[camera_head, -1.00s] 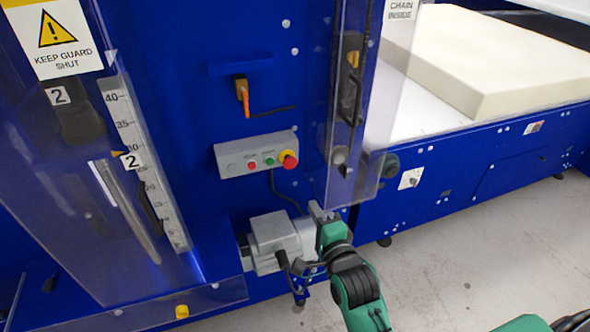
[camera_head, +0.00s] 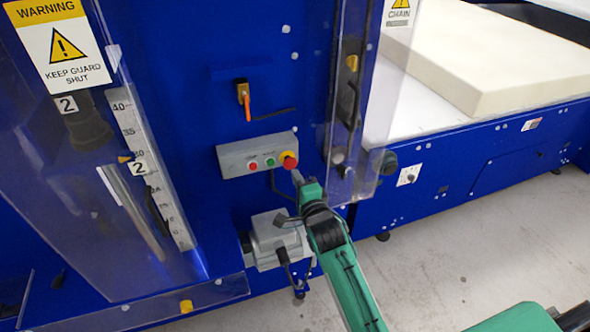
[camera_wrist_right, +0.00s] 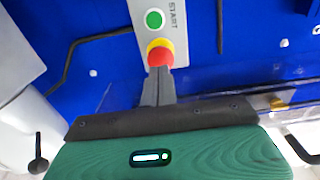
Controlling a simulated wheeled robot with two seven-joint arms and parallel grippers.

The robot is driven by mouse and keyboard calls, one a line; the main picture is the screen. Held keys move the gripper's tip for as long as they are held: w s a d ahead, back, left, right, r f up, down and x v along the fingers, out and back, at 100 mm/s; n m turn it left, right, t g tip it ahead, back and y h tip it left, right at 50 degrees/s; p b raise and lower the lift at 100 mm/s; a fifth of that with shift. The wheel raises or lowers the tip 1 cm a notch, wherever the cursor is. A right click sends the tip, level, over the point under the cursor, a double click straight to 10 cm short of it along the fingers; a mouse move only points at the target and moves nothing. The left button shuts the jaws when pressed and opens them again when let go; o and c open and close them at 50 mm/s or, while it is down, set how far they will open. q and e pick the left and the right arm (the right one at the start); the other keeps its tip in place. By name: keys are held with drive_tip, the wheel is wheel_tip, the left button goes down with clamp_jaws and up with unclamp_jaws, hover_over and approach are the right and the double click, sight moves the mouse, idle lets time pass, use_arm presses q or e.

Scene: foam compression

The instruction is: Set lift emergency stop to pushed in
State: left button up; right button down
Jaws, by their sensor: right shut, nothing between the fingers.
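The lift emergency stop is a red mushroom button (camera_head: 290,163) on a yellow collar at the right end of a grey control box (camera_head: 240,158) on the blue machine panel. In the right wrist view the red button (camera_wrist_right: 160,57) shows just beyond my fingertips. My right gripper (camera_head: 297,176) is shut and empty, with its tips at the lower edge of the button. It also shows in the right wrist view (camera_wrist_right: 159,72). I cannot tell whether the tips touch the button or how deep the button sits. My left gripper is not in view.
Green (camera_wrist_right: 154,19) and red (camera_head: 253,165) buttons sit on the same box. A clear guard (camera_head: 352,185) stands just right of it. A grey motor unit (camera_head: 272,238) is below, with a cable. An orange-handled switch (camera_head: 243,97) is above. A foam block (camera_head: 500,75) lies on the conveyor at right.

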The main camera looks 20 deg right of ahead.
drive_tip(key=shift+w, duration=0.95)
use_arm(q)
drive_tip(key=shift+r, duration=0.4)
use_arm(e)
drive_tip(key=shift+w, duration=0.1)
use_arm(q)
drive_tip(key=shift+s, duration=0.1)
